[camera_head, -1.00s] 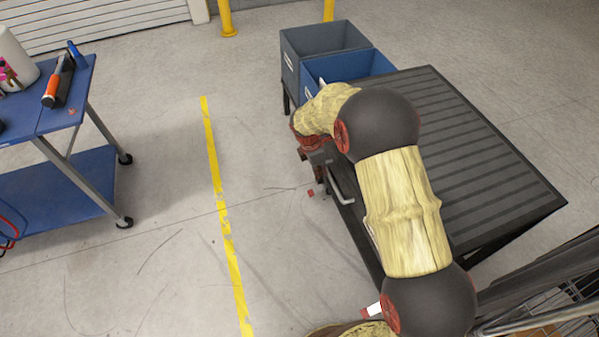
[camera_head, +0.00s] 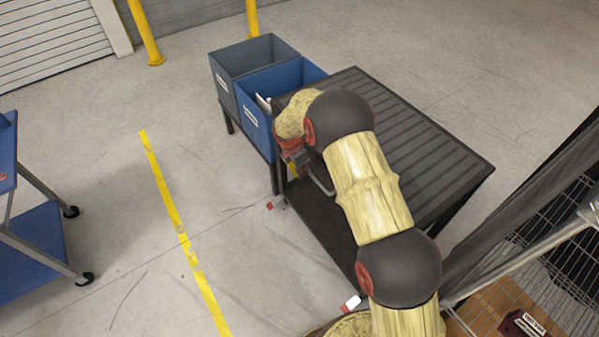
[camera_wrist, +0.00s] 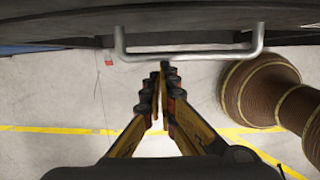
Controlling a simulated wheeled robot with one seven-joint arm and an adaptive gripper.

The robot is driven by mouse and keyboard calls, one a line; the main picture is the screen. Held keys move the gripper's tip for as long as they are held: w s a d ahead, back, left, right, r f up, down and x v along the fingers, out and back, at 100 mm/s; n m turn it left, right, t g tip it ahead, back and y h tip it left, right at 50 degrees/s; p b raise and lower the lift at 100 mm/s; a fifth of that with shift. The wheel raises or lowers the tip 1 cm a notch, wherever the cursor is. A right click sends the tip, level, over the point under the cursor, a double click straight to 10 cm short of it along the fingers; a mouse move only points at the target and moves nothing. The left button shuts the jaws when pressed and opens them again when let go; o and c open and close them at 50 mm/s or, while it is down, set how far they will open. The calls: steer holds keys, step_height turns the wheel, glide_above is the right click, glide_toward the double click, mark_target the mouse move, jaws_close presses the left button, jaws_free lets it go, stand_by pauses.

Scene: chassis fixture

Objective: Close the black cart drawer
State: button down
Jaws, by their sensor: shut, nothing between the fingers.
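The black cart (camera_head: 415,150) with a ribbed top stands right of centre in the head view, partly hidden behind my arm. The drawer's grey bar handle (camera_head: 322,184) sticks out on the cart's left side; it also spans the top of the wrist view (camera_wrist: 190,51). The dark drawer front (camera_wrist: 200,22) shows behind the handle, and how far the drawer is out is hard to tell. My gripper (camera_wrist: 162,68) is shut and empty, its tips close to the handle's bar; contact is unclear. In the head view my gripper (camera_head: 295,168) is small and partly hidden.
A grey bin (camera_head: 225,95) and a blue bin (camera_head: 255,125) stand beyond the cart. A blue trolley (camera_head: 35,240) is at the left. A wire rack (camera_head: 545,270) stands at the lower right. Open floor with a yellow line (camera_head: 180,230) lies between trolley and cart.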

steer(key=s+a+r+p, duration=0.3)
steer(key=a+r, duration=0.2)
steer(key=r, duration=0.5)
steer(key=shift+a+r, duration=0.15)
steer(key=shift+r, duration=0.1)
steer(key=shift+s, duration=0.1)
